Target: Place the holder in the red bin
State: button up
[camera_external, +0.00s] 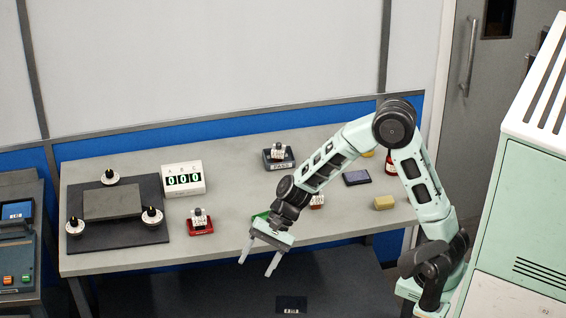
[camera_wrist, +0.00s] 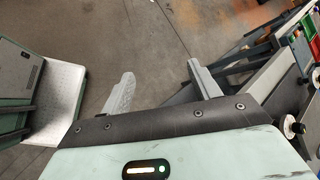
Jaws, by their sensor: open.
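A shallow red tray (camera_external: 201,229), which looks like the red bin, sits near the front middle of the grey bench. A small white block with a dark top (camera_external: 198,216) stands in it. A similar block (camera_external: 279,150) stands on a dark tray labelled PASS (camera_external: 279,164) farther back. Another small white-and-red piece (camera_external: 317,201) is partly hidden behind my arm. I cannot tell which of these is the holder. My gripper (camera_external: 256,268) is open and empty, tilted downward beyond the bench's front edge. In the wrist view its fingers (camera_wrist: 160,70) are spread over bare floor.
A dark board (camera_external: 90,235) with several round knobs lies at the left. A counter box (camera_external: 183,178) stands beside it. A green tray edge (camera_external: 261,215) shows behind my wrist. A yellow block (camera_external: 384,202) and dark pad (camera_external: 356,178) lie at the right.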

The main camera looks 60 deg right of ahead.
jog(key=s+n+g+h, duration=0.2)
jog(key=s+n+h, duration=0.2)
jog(key=s+n, duration=0.8)
jog(key=s+d+n+h, duration=0.2)
jog(key=s+d+n, duration=0.1)
jog(key=s, duration=0.3)
jog(key=s+d+f+n+h, duration=0.1)
jog(key=s+d+n+h, duration=0.1)
jog(key=s, duration=0.5)
jog(key=shift+s+d+n+t+h, duration=0.35)
jog(key=shift+d+n, duration=0.3)
jog(key=shift+n, duration=0.55)
